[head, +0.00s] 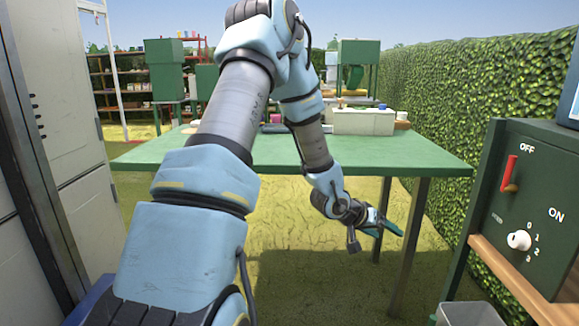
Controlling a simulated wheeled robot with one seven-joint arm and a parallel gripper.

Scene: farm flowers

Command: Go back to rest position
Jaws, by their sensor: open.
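My arm, pale blue and grey, rises through the middle of the head view and bends down to the right. My gripper (388,228) hangs at its end, low in front of the green table, below the level of the tabletop. It is open, and I see nothing between its fingers. It points to the right, near the table's right front leg. The fingers are small in this view and partly dark.
The green table (415,158) stands ahead, with a pale box (363,121) on it. A dark control panel (535,200) with a red lever (510,172) and white knob (519,240) is at right. A grey cabinet (65,140) stands left.

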